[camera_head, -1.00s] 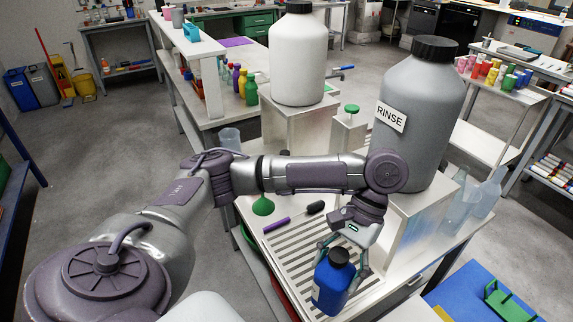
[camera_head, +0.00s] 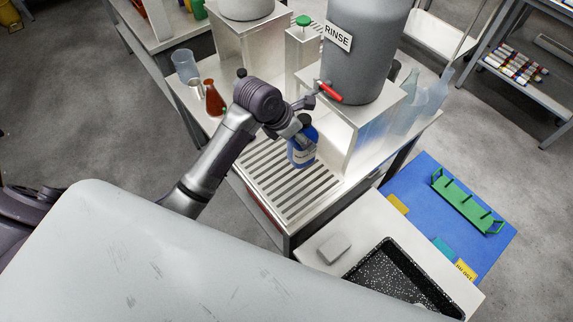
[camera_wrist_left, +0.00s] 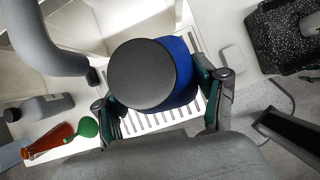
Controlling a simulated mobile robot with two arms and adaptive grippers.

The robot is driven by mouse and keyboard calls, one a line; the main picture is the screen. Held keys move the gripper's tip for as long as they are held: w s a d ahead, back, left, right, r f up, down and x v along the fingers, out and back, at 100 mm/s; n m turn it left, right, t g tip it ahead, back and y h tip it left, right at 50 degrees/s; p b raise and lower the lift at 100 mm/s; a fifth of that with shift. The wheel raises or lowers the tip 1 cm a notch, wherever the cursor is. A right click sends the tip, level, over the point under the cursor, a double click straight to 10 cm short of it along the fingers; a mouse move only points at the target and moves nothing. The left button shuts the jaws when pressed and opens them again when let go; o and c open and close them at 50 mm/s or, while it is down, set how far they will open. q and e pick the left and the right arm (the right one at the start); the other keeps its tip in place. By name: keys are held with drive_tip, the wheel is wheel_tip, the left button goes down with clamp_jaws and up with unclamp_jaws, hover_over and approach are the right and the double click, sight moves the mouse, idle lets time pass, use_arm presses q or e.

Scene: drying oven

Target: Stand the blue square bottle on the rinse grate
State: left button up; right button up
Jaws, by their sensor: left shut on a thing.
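The blue square bottle (camera_head: 302,151) has a black cap and a pale label, and it is upright over the far right part of the slatted rinse grate (camera_head: 275,190). My left gripper (camera_head: 299,131) is shut on it; the arm partly hides the gripper and cap. In the left wrist view the blue bottle (camera_wrist_left: 181,68) sits between the fingers of my left gripper (camera_wrist_left: 162,98), with grate slats (camera_wrist_left: 165,118) beneath. Whether its base touches the grate is hard to tell. My right gripper is not in view.
The grey RINSE tank (camera_head: 365,55) with a red-handled tap (camera_head: 328,92) stands on a box just behind the bottle. A red-brown flask (camera_head: 214,100) and clear beaker (camera_head: 185,66) are at the back left. A black speckled tray (camera_head: 395,285) is at the front right.

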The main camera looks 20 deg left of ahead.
use_arm(q)
drive_tip(key=w+a+f+n+p, duration=0.1)
drive_tip(key=w+a+f, duration=0.1)
drive_tip(key=a+f, duration=0.9)
drive_tip(key=shift+w+a+p, duration=0.25)
drive_tip(key=shift+a+p, duration=0.15)
drive_tip(key=shift+a, duration=0.3)
drive_tip(key=shift+f, duration=0.15)
drive_tip(key=o, duration=1.6)
drive_tip(key=shift+s+f, duration=0.1)
drive_tip(key=shift+o, duration=0.2)
drive_tip(key=v, duration=1.2)
drive_tip(key=shift+s+d, duration=0.15)
drive_tip(key=shift+d, duration=0.05)
